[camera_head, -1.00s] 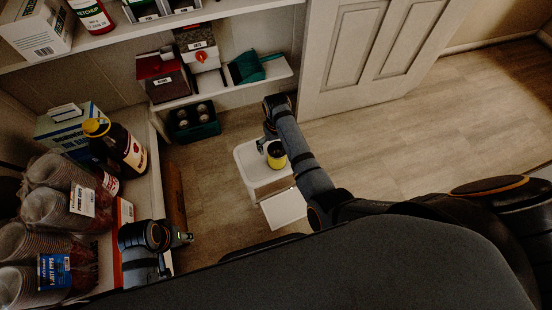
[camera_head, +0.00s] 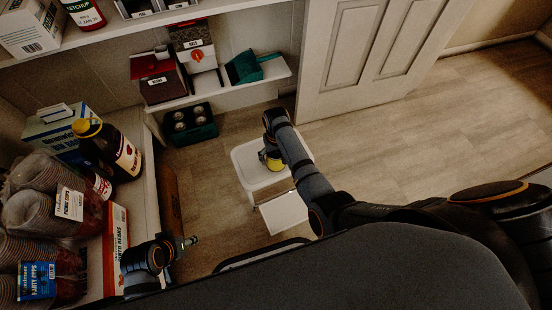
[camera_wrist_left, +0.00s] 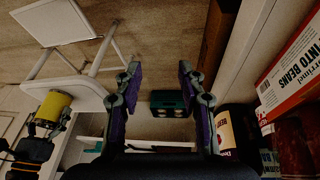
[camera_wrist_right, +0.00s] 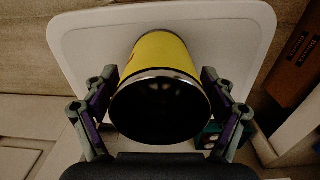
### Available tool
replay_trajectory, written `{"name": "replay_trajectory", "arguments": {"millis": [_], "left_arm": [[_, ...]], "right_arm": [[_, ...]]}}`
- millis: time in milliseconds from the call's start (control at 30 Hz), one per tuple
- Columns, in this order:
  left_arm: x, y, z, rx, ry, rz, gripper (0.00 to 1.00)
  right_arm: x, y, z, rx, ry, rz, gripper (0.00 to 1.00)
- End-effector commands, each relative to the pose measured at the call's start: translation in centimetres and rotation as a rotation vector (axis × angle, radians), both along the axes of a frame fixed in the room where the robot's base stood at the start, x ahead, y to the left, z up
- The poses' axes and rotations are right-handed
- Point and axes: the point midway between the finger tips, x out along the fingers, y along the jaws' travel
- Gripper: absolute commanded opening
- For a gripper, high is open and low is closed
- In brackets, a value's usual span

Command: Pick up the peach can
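The peach can is a yellow cylinder (camera_head: 273,164) on the white step stool (camera_head: 245,158), partly hidden by my right gripper (camera_head: 267,150) in the head view. In the right wrist view, the yellow can (camera_wrist_right: 160,53) shows its dark round end towards the camera. The fingers of my right gripper (camera_wrist_right: 160,85) stand one on each side of it, spread, with no clear contact. The can (camera_wrist_left: 54,104) also shows at the left in the left wrist view. My left gripper (camera_wrist_left: 158,72) is open and empty, near the shelf at the lower left of the head view (camera_head: 192,241).
Shelves at the left hold a brown bottle (camera_head: 120,155), stacked cups (camera_head: 30,212) and a red-and-white box (camera_head: 116,240). A green caddy (camera_head: 190,125) stands on the floor behind the stool. A white door (camera_head: 350,60) is at the back; the floor right of the stool is clear.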

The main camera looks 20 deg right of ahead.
Motion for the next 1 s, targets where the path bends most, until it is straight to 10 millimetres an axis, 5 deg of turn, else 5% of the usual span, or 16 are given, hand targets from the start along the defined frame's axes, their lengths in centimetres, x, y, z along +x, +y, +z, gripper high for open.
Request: {"name": "replay_trajectory", "arguments": {"millis": [300,667,900,1000], "left_arm": [[0.0,0.0,0.0,0.001,0.002,0.0,0.4],[0.0,0.2,1.1,0.011,0.027,-0.002,0.4],[-0.9,1.6,5.5,0.07,0.178,-0.001,0.4],[-0.8,2.2,2.2,0.082,0.194,0.01,0.4]], "right_arm": [[0.0,0.0,0.0,0.0,0.0,0.0,0.38],[0.0,0.0,0.9,0.0,0.0,0.0,0.38],[0.0,0.0,4.1,0.0,0.0,0.0,0.38],[0.0,0.0,4.4,0.0,0.001,0.0,0.38]]}}
